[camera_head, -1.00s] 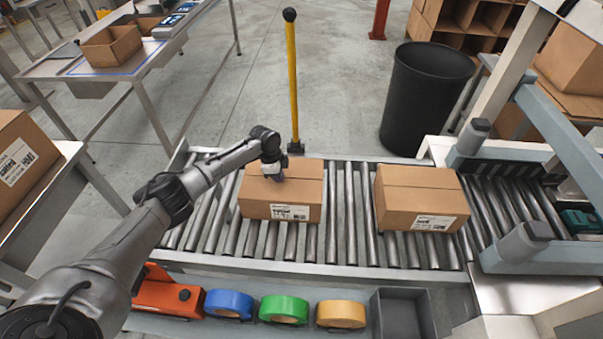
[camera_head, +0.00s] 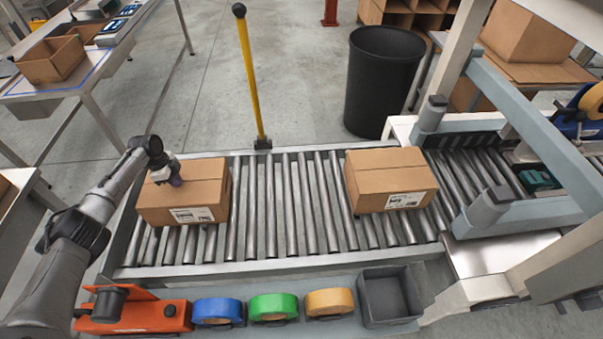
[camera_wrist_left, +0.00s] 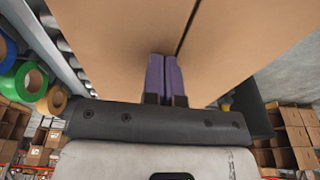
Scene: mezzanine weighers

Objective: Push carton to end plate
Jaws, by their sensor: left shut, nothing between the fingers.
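A brown taped carton (camera_head: 190,190) with a white label sits at the left end of the roller conveyor (camera_head: 285,215), close beside the end plate (camera_head: 124,238). I cannot tell whether they touch. My left gripper (camera_head: 172,178) is at the carton's top, near its back left corner. In the left wrist view its purple fingers (camera_wrist_left: 164,62) are closed together with nothing between them, against or just over the carton's seamed face (camera_wrist_left: 110,45). Contact is unclear. My right gripper is not in view.
A second carton (camera_head: 388,180) sits farther right on the rollers, with bare rollers between. A grey machine frame (camera_head: 535,130) spans the right end. A yellow post (camera_head: 251,80) and black bin (camera_head: 383,85) stand behind. Tape rolls (camera_head: 273,307) and a grey tray (camera_head: 390,300) line the front.

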